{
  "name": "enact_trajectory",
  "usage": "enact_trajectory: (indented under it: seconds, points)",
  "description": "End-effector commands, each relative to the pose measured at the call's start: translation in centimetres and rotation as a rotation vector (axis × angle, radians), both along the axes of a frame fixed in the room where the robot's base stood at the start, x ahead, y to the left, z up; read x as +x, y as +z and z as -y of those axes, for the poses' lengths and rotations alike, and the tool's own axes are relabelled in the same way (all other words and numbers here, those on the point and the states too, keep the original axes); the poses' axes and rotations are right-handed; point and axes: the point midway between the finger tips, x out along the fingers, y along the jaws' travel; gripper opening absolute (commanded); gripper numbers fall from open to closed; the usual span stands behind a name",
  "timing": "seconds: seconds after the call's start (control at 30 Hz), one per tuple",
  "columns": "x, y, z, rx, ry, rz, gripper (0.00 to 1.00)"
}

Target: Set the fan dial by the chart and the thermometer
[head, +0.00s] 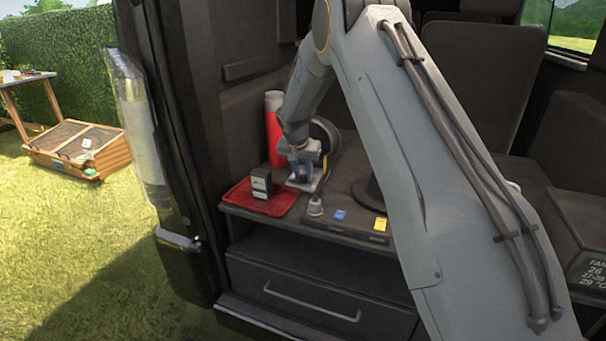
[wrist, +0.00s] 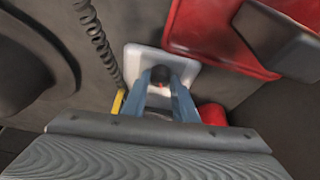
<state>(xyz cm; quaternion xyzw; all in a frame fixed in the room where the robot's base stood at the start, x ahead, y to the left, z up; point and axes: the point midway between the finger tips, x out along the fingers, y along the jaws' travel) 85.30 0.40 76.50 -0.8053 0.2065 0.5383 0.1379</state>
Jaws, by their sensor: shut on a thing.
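My gripper (head: 306,178) is at the van's shelf, over a small white plate (head: 312,187). In the wrist view its blue fingers (wrist: 161,82) are shut on a dark round knob with a red mark, the fan dial (wrist: 160,74), on that plate (wrist: 133,60). The fingers hide much of the dial, and its setting cannot be read. A dark upright box with a small light display, apparently the thermometer (head: 261,184), stands on the red tray; its reading is too small to tell. A dark panel with white lettering, the chart (head: 590,272), starts with "FAN" at the right edge.
The red tray (head: 283,205) lies just left of the plate. A red cylinder with a pale top (head: 273,130) stands behind it. A coiled cord (wrist: 97,35) runs beside the plate.

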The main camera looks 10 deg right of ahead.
Motion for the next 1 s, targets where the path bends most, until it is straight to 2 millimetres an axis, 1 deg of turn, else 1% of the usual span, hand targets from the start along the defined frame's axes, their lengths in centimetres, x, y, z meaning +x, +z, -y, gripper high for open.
enact_trajectory:
  seconds: [0.03,0.1,0.37,0.47,0.57,0.83,1.0]
  points:
    - [0.0,0.0,-0.1,0.001,0.0,0.0,0.31]
    - [0.0,0.0,-0.1,0.001,0.0,0.0,0.43]
    - [0.0,0.0,0.1,0.0,-0.001,0.0,0.44]
    - [-0.1,0.4,0.0,0.001,-0.001,0.002,0.44]
    - [-0.4,1.5,-0.2,0.0,0.001,0.004,0.44]
    - [-1.8,5.5,-1.1,0.001,0.0,0.003,0.44]
    - [-2.4,6.9,-1.4,0.001,0.0,0.002,0.44]
